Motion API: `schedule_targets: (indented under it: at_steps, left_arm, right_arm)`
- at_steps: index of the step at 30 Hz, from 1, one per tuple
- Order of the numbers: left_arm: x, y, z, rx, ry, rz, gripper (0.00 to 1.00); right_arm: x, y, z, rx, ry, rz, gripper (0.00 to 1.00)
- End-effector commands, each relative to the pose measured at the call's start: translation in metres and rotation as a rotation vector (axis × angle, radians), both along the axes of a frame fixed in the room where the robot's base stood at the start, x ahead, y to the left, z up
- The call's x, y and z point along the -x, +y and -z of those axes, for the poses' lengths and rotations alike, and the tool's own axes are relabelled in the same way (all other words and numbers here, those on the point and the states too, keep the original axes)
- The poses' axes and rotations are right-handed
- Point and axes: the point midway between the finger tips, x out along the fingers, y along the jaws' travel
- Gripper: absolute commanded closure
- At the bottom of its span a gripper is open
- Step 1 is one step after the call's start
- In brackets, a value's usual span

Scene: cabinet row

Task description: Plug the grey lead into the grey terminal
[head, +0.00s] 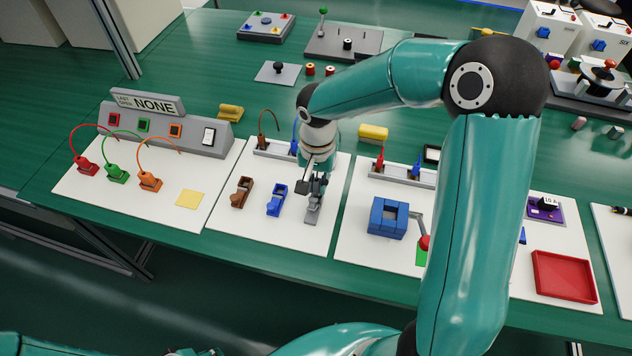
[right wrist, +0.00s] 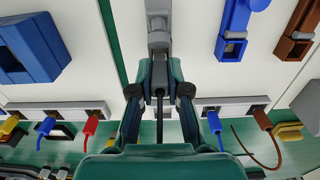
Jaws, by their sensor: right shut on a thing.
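The grey terminal (head: 312,213) lies at the right of the middle white panel, beside the blue terminal (head: 277,200) and brown terminal (head: 242,192). In the right wrist view the grey terminal (right wrist: 157,12) is at the top centre. My right gripper (head: 317,184) is just above and behind it. In the right wrist view the right gripper (right wrist: 159,78) is shut on the grey lead (right wrist: 158,44), and a dark cable runs back between the fingers. The lead's tip lines up with the terminal; I cannot tell whether it is inside. My left gripper is not in view.
The brown lead (head: 262,142) stands in a holder behind the terminals, next to the blue lead (right wrist: 214,122). To the left are red, green and orange leads and a display reading NONE (head: 148,103). A blue block (head: 388,217) stands to the right.

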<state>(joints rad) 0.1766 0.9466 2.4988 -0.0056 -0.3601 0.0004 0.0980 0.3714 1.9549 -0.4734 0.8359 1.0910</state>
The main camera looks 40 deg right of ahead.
Motion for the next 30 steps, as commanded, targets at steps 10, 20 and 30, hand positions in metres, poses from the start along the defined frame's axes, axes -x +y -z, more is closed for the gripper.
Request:
schedule_targets:
  at_steps: [10,20,30]
  left_arm:
    - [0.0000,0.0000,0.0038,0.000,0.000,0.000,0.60]
    - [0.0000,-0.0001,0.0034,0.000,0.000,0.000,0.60]
    - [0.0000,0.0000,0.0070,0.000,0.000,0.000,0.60]
  right_arm:
    - [-0.0006,0.0000,0.0006,0.000,-0.001,0.000,1.00]
    - [-0.0005,0.0000,-0.0001,0.000,0.000,0.000,1.00]
    - [-0.0006,0.0001,0.0008,0.000,0.000,0.000,1.00]
